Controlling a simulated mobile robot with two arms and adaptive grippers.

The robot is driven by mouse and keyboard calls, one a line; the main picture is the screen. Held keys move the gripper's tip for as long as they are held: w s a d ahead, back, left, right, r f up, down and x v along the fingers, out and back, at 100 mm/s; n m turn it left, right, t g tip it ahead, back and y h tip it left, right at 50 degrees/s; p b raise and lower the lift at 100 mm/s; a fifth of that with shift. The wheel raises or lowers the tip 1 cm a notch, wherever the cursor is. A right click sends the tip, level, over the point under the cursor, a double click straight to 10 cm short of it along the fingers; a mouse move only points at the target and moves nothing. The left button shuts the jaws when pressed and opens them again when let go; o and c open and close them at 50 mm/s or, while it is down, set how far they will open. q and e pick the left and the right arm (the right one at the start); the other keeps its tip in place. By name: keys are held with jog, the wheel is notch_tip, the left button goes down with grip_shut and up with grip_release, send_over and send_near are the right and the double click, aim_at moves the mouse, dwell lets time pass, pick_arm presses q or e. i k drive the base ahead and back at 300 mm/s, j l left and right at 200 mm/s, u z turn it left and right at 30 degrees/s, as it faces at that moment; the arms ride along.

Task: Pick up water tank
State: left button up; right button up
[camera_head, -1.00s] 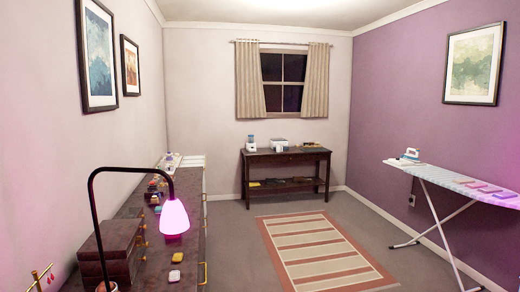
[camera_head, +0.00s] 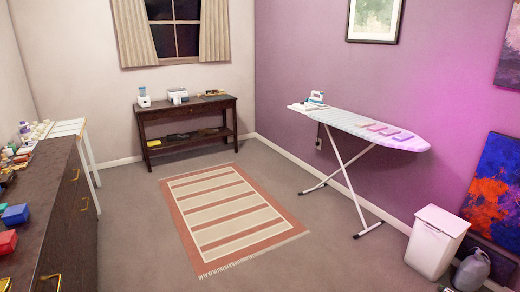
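No thing is plainly marked as the water tank. On the dark console table under the window, at its left end, stands a small white appliance with a translucent bluish upper part (camera_head: 143,96), which may be the tank. A white boxy appliance (camera_head: 178,96) stands just right of it. A grey rounded jug-like container (camera_head: 471,270) is on the floor at the lower right, partly cut off by the frame edge. Neither of my grippers is in view.
The console table (camera_head: 185,114) stands against the back wall. A striped rug (camera_head: 232,217) lies on clear floor before it. A dark dresser (camera_head: 60,205) lines the left side. An ironing board (camera_head: 370,128) with an iron (camera_head: 316,97) and a white bin (camera_head: 436,242) stand at right.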

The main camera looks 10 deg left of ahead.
aim_at(142, 92)
jog(key=i+j+u, duration=0.1)
jog(key=i+u, duration=0.25)
jog(key=i, duration=0.2)
jog(key=i+u, duration=0.35)
jog(key=i, duration=0.15)
jog(key=i+l+u, duration=0.25)
jog(key=i+u, duration=0.15)
jog(key=i, duration=0.15)
jog(key=i+u, duration=0.15)
jog(key=i, duration=3.65)
jog(key=i+z, duration=0.1)
jog(key=i, duration=1.1)
